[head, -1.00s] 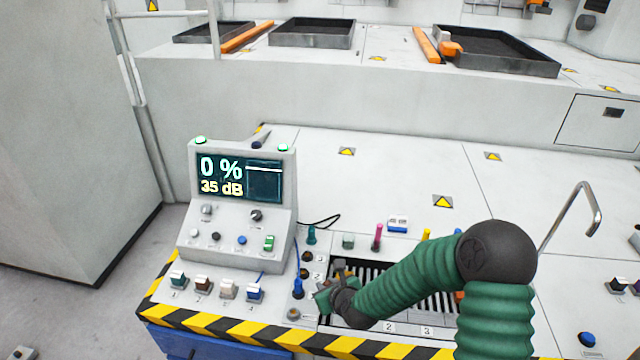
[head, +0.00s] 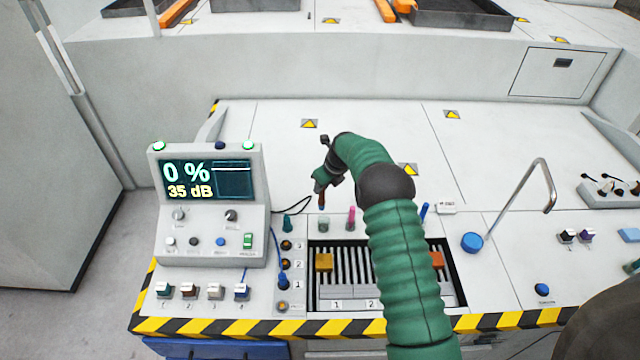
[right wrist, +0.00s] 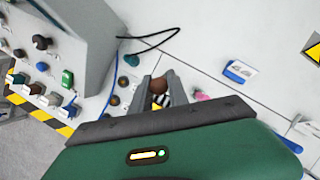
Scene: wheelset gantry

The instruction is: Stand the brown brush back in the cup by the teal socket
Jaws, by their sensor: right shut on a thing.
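My right gripper (head: 321,182) is shut on the brown brush (head: 321,200) and holds it roughly upright, behind the slotted tray. In the right wrist view, the brush's round brown end (right wrist: 158,84) shows between the two grey fingers. A small pale grey-green cup (head: 323,224) stands just below the brush in the head view, with no brush seen in it. The gap between brush tip and cup is hard to judge. The teal socket (head: 288,223) is left of this cup; it also shows in the right wrist view (right wrist: 131,60). My left gripper is not in view.
A pink brush (head: 351,217) stands right of the cup, and a blue one (head: 424,211) farther right. The screen console (head: 210,205) is at left, with a black cable (head: 300,205) behind the socket.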

